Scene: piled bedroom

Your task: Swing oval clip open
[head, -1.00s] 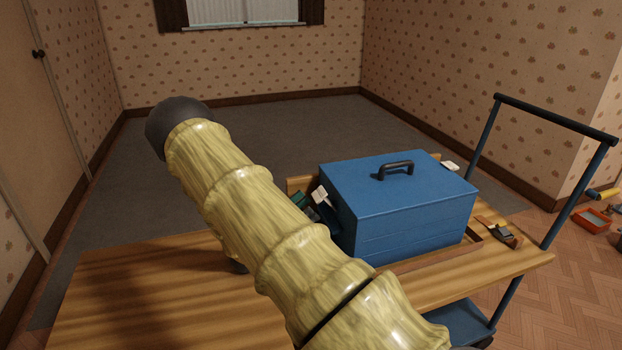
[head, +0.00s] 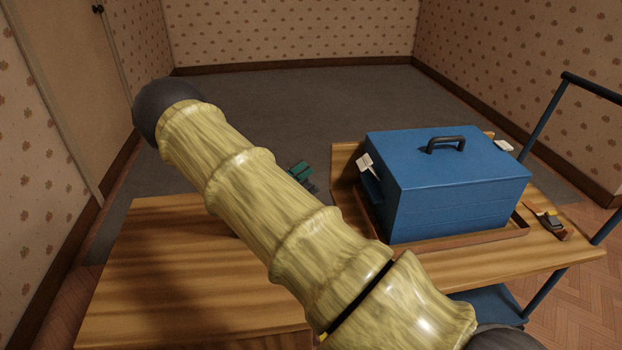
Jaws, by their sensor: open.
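I cannot make out an oval clip in the head view. A blue box (head: 450,190) with a dark handle on its lid stands on the wooden cart top. A small white tag (head: 366,164) and a blue piece (head: 371,189) stick out at its left side; their shape is too small to tell. My arm crosses the middle of the view and hides much of what lies behind it. The teal tips of my gripper (head: 301,172) show just beyond the arm, open, left of the box and apart from it. The rest of the gripper is hidden.
The box sits in a shallow brown tray (head: 480,240). A small dark and orange item (head: 549,222) lies at right, near the cart's blue rail (head: 545,118). A wooden tabletop (head: 150,270) fills the lower left. Open grey carpet (head: 320,95) lies beyond.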

